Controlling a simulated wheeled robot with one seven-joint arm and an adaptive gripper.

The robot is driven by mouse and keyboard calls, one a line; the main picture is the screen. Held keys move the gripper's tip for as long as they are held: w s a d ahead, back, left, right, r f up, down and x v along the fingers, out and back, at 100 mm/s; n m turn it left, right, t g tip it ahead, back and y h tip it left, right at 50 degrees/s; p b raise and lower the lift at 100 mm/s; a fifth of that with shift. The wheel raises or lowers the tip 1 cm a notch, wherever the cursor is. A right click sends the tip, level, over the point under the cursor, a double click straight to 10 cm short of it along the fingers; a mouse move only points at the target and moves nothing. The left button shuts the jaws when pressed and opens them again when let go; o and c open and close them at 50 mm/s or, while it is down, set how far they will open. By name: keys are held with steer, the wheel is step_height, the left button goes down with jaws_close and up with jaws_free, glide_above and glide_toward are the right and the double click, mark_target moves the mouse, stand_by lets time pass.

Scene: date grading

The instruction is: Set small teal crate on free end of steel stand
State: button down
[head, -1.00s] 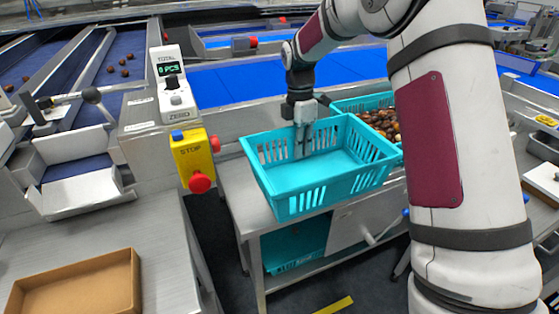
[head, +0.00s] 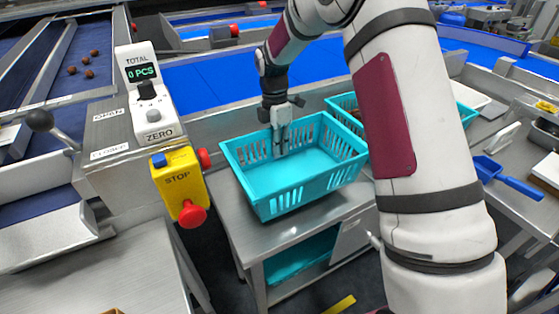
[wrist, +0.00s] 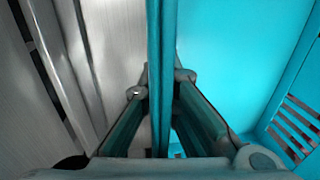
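The small teal crate (head: 290,203) is empty and upright. It appears to rest on the left end of the steel stand (head: 235,225). My gripper (head: 281,147) points down at the crate's far wall, with a finger showing inside the crate. In the wrist view my gripper (wrist: 163,100) straddles the teal wall (wrist: 162,50), one finger on each side, and the fingertips look closed against it. The crate's inside lies to the right there and bare grey metal to the left.
A second teal crate (head: 338,105) stands behind, partly hidden by my arm. Another teal crate (head: 300,256) is on the lower shelf. A yellow stop box (head: 178,178) with red buttons stands close to the left. A blue conveyor (head: 215,82) runs behind. A blue scoop (head: 508,178) lies at right.

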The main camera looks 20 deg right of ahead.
mark_target(279, 159)
steer(key=shift+f, duration=2.05)
steer(key=shift+f, duration=0.15)
steer(key=c, duration=1.8)
jaws_free()
